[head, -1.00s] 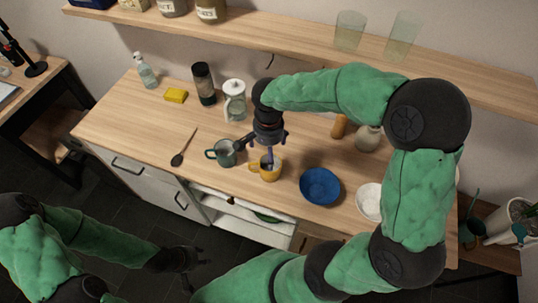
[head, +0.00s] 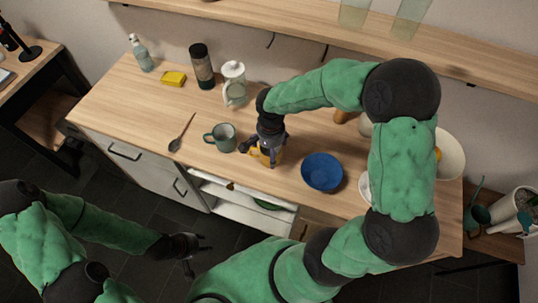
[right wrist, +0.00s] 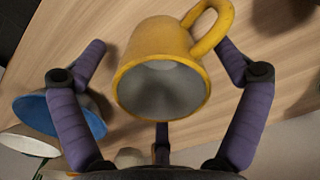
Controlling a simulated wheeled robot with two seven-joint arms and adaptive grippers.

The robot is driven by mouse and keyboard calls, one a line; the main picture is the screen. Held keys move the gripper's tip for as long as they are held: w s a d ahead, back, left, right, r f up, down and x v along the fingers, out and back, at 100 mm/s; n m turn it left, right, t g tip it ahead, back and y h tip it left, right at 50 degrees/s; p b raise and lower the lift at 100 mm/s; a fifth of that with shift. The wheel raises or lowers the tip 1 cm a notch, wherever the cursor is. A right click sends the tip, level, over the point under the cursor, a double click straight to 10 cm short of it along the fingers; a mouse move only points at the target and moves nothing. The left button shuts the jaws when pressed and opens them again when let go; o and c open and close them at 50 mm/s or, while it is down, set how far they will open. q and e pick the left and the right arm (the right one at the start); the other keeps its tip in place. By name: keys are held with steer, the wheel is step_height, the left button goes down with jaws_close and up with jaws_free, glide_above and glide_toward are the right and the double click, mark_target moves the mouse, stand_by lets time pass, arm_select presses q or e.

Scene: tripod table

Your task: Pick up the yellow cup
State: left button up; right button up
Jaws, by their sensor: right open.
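The yellow cup (head: 268,156) stands on the wooden counter, partly hidden under my right gripper (head: 264,150) in the head view. In the right wrist view, the cup (right wrist: 160,65) shows its open grey inside, with its handle toward the upper right. My right gripper (right wrist: 161,55) is open, with purple fingers on both sides of the cup and a third below it. The side fingers look apart from the cup body; the right one is close to the handle. My left gripper (head: 188,250) is open and empty, low in front of the counter.
A teal mug (head: 223,138) stands just left of the cup, and a blue bowl (head: 322,172) is to its right. The counter's front left is clear.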

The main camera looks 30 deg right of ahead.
steer(key=shift+f, duration=0.3)
steer(key=c, duration=1.4)
steer(key=shift+r, duration=0.1)
steer(key=shift+r, duration=0.5)
step_height(320, 180, up, 2)
steer(key=shift+w+r+p, duration=0.1)
steer(key=shift+p, duration=0.6)
steer(key=s+a+r+p, duration=0.1)
steer(key=s+r, duration=0.2)
steer(key=s, duration=0.1)
steer(key=s+a+r+p, duration=0.1)
steer(key=s+r, duration=0.2)
steer(key=s, duration=0.2)
steer(key=s+a+r+p, duration=0.1)
steer(key=s+r, duration=0.2)
steer(key=s, duration=0.1)
steer(key=shift+s+a+r, duration=0.3)
steer(key=shift+a+r, duration=0.1)
